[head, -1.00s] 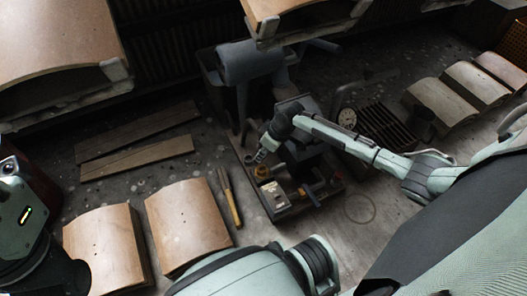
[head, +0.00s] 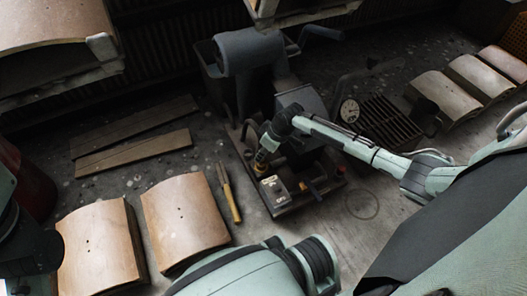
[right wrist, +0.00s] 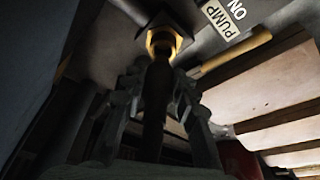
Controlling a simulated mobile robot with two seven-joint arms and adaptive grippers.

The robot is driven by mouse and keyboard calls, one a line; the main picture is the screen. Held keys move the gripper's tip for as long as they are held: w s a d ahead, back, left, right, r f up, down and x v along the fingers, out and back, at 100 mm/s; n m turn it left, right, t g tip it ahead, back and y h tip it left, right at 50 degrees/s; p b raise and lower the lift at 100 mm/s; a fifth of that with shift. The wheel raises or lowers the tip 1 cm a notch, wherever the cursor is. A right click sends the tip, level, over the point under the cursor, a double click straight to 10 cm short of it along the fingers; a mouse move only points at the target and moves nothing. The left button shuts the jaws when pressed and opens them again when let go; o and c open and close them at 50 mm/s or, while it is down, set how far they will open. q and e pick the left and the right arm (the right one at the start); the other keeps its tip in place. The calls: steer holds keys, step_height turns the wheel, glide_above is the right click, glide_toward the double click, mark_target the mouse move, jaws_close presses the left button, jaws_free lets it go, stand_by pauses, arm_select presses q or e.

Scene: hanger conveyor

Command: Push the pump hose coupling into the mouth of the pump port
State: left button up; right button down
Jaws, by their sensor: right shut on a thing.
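The pump port (head: 261,169) is a brass ring on the dark pump unit's base (head: 290,206) in the head view. Its glowing brass mouth (right wrist: 163,40) shows at the top of the right wrist view. My right gripper (head: 263,156) is just above the port, its fingers (right wrist: 155,108) closed around a dark, upright hose coupling (right wrist: 157,82). The coupling's far end overlaps the brass mouth in the wrist view. I cannot tell whether it is inside or how deep. My left gripper is outside the views; only part of my left arm shows at the left edge.
A "PUMP ON" label (right wrist: 226,16) is beside the port. A yellow-handled tool (head: 229,193) lies left of the pump unit. Curved tan panels (head: 184,221) lie at the front left, planks (head: 135,143) behind them. A gauge (head: 349,111) and floor grate (head: 391,121) are to the right.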

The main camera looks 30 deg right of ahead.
steer(key=shift+s+p, duration=0.1)
steer(key=shift+p, duration=0.35)
stand_by(0.3)
steer(key=shift+f+b, duration=0.8)
steer(key=shift+f, duration=1)
stand_by(2.1)
steer(key=c, duration=1.4)
jaws_free()
steer(key=shift+d, duration=0.1)
steer(key=o, duration=0.5)
steer(key=shift+o, duration=0.2)
steer(key=v, duration=1.2)
